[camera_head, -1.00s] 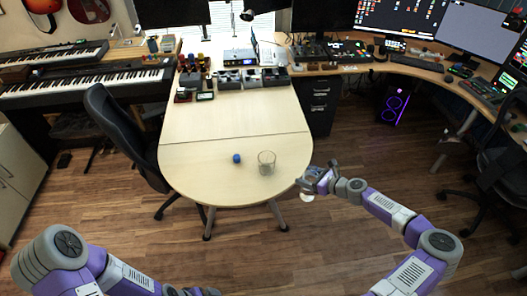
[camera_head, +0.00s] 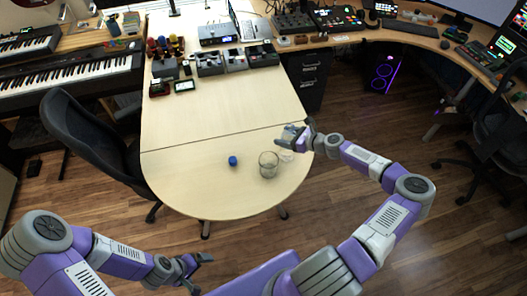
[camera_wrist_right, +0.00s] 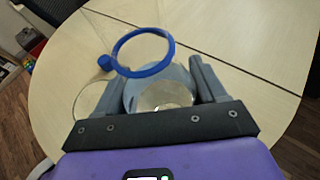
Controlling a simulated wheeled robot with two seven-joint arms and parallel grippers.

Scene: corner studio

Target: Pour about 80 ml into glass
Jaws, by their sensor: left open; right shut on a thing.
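A clear glass (camera_head: 268,170) stands upright on the round end of the table, and part of its rim shows left of my right gripper in the right wrist view (camera_wrist_right: 88,101). A small blue cap (camera_head: 232,160) lies on the table left of the glass. My right gripper (camera_head: 294,136) is shut on a clear container (camera_head: 287,156), just right of the glass. In the right wrist view the container (camera_wrist_right: 160,95) sits between both fingers, with a blue ring at its mouth. Its liquid level is unclear. My left gripper (camera_head: 203,268) is open and empty, low in front of the table.
The table (camera_head: 210,190) is clear around the glass and cap. Small devices (camera_head: 222,62) stand at its far end. A dark chair (camera_head: 95,140) is at the left; a desk with monitors and keyboards (camera_head: 400,28) runs along the right.

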